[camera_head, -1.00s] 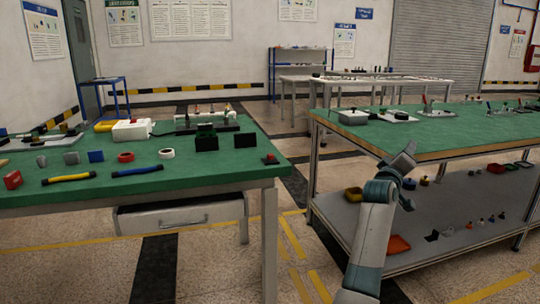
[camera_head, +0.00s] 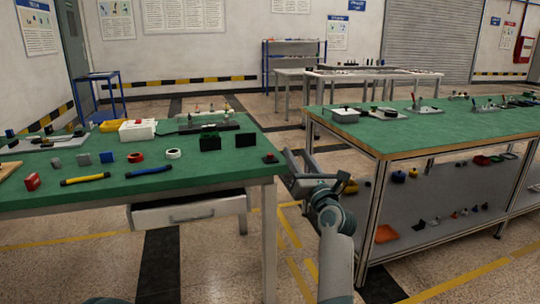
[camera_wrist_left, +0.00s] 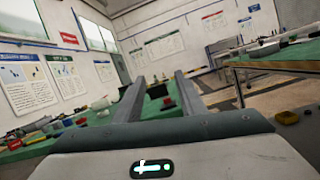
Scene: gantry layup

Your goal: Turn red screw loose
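A small red piece on a dark base (camera_head: 270,157) sits at the right front corner of the green left table. It looks like the red screw, but it is too small to tell its form. In the left wrist view the red piece (camera_wrist_left: 168,103) shows between the fingers, beyond their tips. My left gripper (camera_head: 298,164) is just right of that table corner, near table height and apart from the red piece. Its two fingers also show in the left wrist view (camera_wrist_left: 158,84), spread with nothing between them. My right gripper is not in view.
The left table (camera_head: 225,178) carries a red block (camera_head: 32,181), yellow-and-blue tools (camera_head: 85,179), rings and dark upright plates (camera_head: 210,142). A drawer (camera_head: 190,212) hangs below. The right bench (camera_head: 400,135) has a lower shelf with parts. An aisle lies between them.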

